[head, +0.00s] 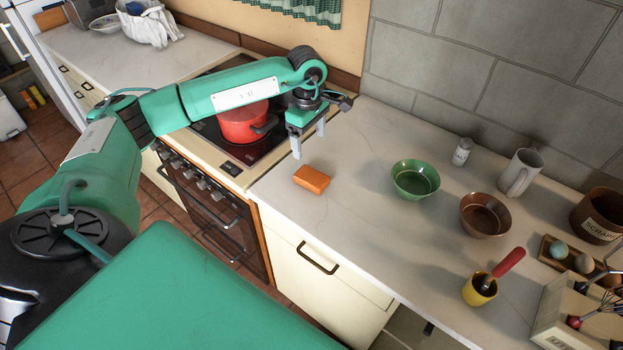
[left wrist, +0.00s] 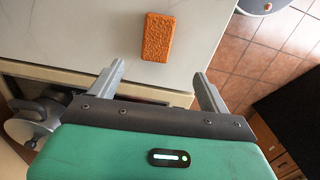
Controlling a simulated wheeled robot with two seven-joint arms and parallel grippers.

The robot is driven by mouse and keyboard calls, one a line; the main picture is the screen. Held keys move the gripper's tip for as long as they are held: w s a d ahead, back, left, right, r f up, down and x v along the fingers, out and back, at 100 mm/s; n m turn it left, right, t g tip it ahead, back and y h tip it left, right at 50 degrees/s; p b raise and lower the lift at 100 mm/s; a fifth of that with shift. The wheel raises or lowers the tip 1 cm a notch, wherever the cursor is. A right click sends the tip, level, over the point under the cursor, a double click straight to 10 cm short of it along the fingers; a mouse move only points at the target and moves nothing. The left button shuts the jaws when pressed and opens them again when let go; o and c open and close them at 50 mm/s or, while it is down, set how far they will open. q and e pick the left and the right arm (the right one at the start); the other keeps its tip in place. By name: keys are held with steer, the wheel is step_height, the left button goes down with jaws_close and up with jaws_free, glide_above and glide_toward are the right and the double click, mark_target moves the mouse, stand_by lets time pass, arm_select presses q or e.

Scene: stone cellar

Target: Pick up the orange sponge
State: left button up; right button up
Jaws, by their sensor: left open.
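The orange sponge (head: 312,179) lies flat on the pale countertop (head: 350,225), near its left end beside the stove. My left gripper (head: 309,143) is open and empty, above and a little behind the sponge in the head view, with its fingers pointing down. In the left wrist view the sponge (left wrist: 158,37) shows whole, beyond the two spread fingers (left wrist: 160,85) and apart from them. My right gripper is in neither view.
A red pot (head: 243,124) stands on the stove (head: 215,140) just left of my gripper. A green bowl (head: 415,180), a brown bowl (head: 485,214) and a yellow cup (head: 479,291) stand to the right. The counter around the sponge is clear.

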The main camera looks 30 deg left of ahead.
arm_select(q)
steer(key=p, duration=0.3)
glide_above(311, 176)
steer(key=f, duration=0.8)
steer(key=shift+s+a, duration=0.25)
steer(key=shift+a, duration=0.15)
steer(key=shift+d+f+p, duration=0.2)
steer(key=shift+f+p, duration=0.2)
steer(key=shift+f, duration=0.1)
steer(key=f, duration=0.1)
steer(key=f+p, duration=0.2)
steer(key=f, duration=0.1)
steer(key=shift+w+d, duration=0.3)
steer(key=shift+f, duration=0.25)
steer(key=c, duration=1.1)
steer(key=shift+o, duration=0.2)
